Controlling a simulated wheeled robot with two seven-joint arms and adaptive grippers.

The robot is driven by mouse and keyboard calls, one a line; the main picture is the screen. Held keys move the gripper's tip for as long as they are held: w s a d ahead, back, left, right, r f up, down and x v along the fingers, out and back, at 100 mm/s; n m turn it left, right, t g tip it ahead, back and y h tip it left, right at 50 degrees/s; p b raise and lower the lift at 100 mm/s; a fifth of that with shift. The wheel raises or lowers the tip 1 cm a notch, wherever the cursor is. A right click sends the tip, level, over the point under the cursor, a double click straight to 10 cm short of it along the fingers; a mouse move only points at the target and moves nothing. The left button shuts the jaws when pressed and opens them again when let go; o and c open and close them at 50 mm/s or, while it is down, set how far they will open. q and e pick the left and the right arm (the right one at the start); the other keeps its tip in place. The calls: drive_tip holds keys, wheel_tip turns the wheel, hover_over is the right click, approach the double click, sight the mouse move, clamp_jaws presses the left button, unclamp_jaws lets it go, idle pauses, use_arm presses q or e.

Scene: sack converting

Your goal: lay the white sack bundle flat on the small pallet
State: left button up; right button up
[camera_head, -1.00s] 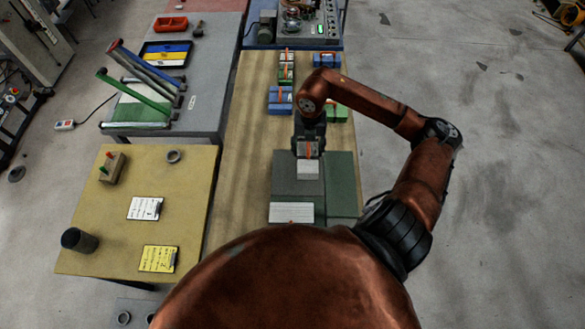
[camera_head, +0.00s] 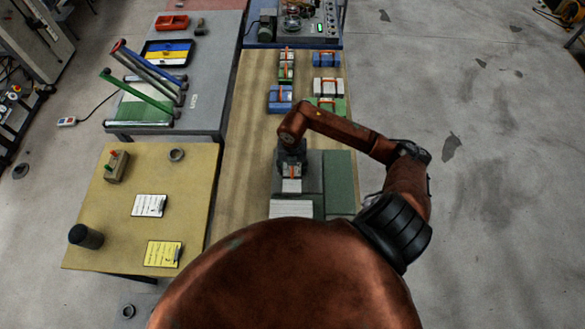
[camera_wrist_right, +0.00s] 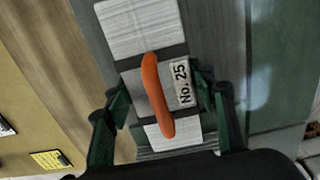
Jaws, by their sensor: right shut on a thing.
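My right gripper (camera_head: 291,178) is shut on a white sack bundle (camera_head: 291,186). In the right wrist view the bundle (camera_wrist_right: 140,28) has a dark band, an orange handle and a "No. 25" label, with the right gripper's fingers (camera_wrist_right: 165,110) on either side. It is held over a grey, flat surface (camera_head: 312,185), which may be the small pallet; the gap beneath it cannot be judged. Another white, striped piece (camera_head: 291,208) lies at the near side of this surface, partly hidden by my body. My left gripper is not in view.
A green panel (camera_head: 340,180) adjoins the grey surface on the right. Blue, green and white bundles (camera_head: 327,87) stand farther up the wooden bench (camera_head: 245,150). A yellowish table (camera_head: 130,210) with cards and a dark cylinder (camera_head: 86,237) is at left.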

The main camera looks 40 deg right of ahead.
drive_tip(key=shift+f, duration=0.15)
drive_tip(key=o, duration=1.3)
drive_tip(key=shift+c, duration=0.2)
drive_tip(key=shift+r, duration=0.2)
wheel_tip(320, 180, up, 11)
drive_tip(key=b, duration=0.2)
drive_tip(key=shift+b, duration=0.35)
drive_tip(key=shift+r, duration=0.5)
